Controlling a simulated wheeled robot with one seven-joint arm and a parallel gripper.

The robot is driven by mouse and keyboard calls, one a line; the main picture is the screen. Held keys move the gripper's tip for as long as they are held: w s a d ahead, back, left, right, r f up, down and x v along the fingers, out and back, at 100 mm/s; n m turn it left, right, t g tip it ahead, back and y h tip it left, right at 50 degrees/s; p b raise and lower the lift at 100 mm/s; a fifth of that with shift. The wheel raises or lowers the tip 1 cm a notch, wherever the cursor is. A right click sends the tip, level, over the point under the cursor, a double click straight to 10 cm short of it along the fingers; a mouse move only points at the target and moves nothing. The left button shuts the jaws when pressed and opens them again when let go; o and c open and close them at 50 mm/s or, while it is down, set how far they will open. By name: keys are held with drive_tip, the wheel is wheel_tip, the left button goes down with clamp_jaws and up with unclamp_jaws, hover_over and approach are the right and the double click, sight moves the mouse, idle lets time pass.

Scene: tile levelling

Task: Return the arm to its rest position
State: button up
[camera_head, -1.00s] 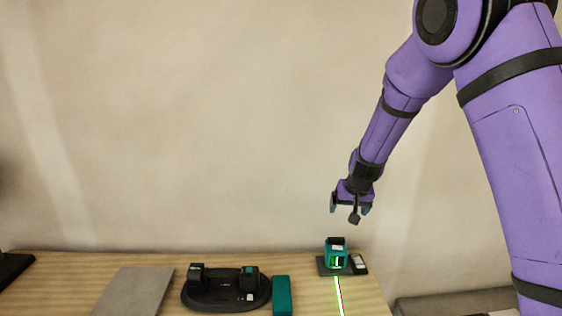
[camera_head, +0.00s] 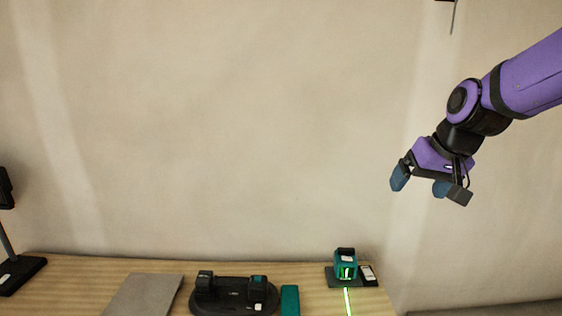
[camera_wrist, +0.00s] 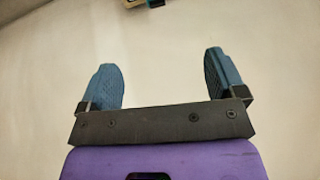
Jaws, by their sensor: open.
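My gripper (camera_head: 420,185) is raised at the right of the head view, in front of the bare wall and well above the table. Its two blue fingertips are spread apart with nothing between them. In the wrist view my gripper (camera_wrist: 165,82) also shows open and empty, with pale wall beyond it. My purple arm reaches in from the right edge. A teal laser level (camera_head: 346,264) stands on a black plate on the table, below and left of my gripper, apart from it. A green line runs from it along the wood.
The wooden table (camera_head: 80,265) holds a grey tile (camera_head: 143,295), a black charging dock (camera_head: 233,296), a teal block (camera_head: 290,300) and a black stand (camera_head: 18,272) at the far left. The air around my gripper is clear.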

drive_tip(key=s+d+r+h, duration=0.1)
drive_tip(key=s, duration=0.9)
drive_tip(key=s+d+r+h, duration=0.1)
drive_tip(key=s+d+r, duration=0.1)
drive_tip(key=s, duration=0.8)
drive_tip(key=shift+d+r+t, duration=0.2)
drive_tip(key=shift+r+t, duration=0.1)
idle(0.6)
